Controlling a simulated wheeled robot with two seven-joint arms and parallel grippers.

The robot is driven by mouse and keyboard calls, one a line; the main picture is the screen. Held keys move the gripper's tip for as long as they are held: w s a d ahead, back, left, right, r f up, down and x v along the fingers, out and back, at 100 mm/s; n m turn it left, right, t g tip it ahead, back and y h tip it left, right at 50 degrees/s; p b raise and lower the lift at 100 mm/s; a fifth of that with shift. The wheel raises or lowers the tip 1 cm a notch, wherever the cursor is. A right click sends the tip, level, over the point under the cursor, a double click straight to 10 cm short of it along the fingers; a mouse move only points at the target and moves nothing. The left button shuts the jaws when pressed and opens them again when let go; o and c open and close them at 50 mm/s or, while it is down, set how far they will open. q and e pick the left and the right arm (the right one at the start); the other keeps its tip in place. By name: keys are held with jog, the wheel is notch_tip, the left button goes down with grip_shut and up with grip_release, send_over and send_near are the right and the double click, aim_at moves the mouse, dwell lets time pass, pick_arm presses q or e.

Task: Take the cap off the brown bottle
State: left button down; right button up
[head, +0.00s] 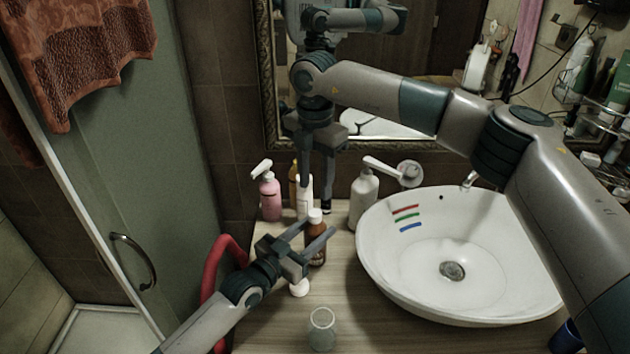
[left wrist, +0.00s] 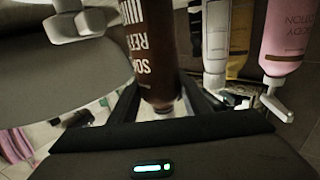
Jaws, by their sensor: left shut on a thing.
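The brown bottle (head: 317,248) stands upright on the counter, left of the basin, with its white cap (head: 315,216) on top. My left gripper (head: 318,233) is shut on the bottle's body, one finger on each side. My right gripper (head: 317,182) points down above and behind the brown bottle. Its two fingers are apart with nothing visible held between them, and its tips are near the white bottle behind.
A pink pump bottle (head: 270,199), a white bottle (head: 304,193) and a yellow bottle (head: 293,178) stand behind. A white pump bottle (head: 363,195) and the basin (head: 380,270) are at the right. A clear glass (head: 322,330) and a small white object (head: 299,288) stand in front.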

aim_at(315, 212)
jog(key=m, duration=0.4)
jog(key=shift+m, duration=0.3)
jog(key=m, duration=0.5)
jog(key=shift+f, duration=4)
grip_shut()
